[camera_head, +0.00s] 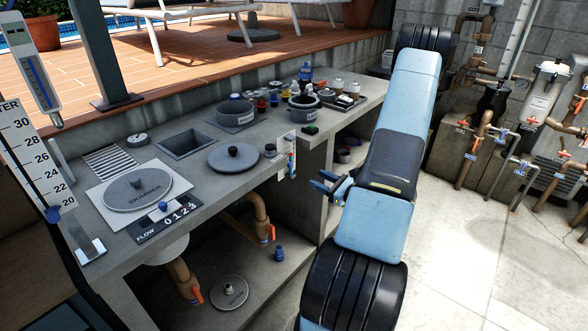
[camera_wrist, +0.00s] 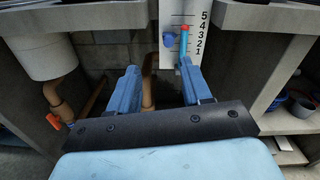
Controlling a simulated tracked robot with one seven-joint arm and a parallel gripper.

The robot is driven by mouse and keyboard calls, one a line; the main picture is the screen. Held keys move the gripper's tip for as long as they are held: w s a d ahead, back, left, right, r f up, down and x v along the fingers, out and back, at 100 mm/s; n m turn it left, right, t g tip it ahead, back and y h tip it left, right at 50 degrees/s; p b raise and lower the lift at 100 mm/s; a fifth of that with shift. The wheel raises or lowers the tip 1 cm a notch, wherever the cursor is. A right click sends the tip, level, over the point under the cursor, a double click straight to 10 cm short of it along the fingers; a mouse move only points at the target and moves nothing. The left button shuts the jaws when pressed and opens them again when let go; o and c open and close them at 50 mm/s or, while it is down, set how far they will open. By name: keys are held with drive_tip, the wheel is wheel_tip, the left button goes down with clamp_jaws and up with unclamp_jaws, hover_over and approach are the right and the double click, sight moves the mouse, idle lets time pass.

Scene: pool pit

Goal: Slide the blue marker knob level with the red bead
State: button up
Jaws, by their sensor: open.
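A white scale plate (camera_wrist: 196,50), numbered 1 to 5, hangs at the counter front in the wrist view. It also shows small in the head view (camera_head: 287,157). A red bead (camera_wrist: 184,27) sits in the plate's upright tube, near the 4. The blue marker knob (camera_wrist: 169,40) is left of the tube and lower than the bead. My gripper (camera_wrist: 158,68) is open and empty, its blue fingers pointing at the counter front. In the wrist view the knob lies above the gap between the fingers, apparently beyond the tips. In the head view my gripper (camera_head: 320,181) is right of the plate.
The counter (camera_head: 205,190) overhangs an open bay with brown pipes (camera_head: 258,210) and red valve handles. A white basin (camera_wrist: 42,58) hangs left. Buckets (camera_wrist: 303,108) stand on a shelf at right.

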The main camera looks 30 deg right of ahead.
sight(292, 166)
drive_tip(key=shift+m+h, duration=0.4)
drive_tip(key=x, duration=0.8)
drive_tip(key=d+f+x, duration=0.1)
drive_tip(key=x, duration=0.4)
drive_tip(key=shift+w, duration=0.2)
clamp_jaws()
drive_tip(key=shift+r, duration=0.1)
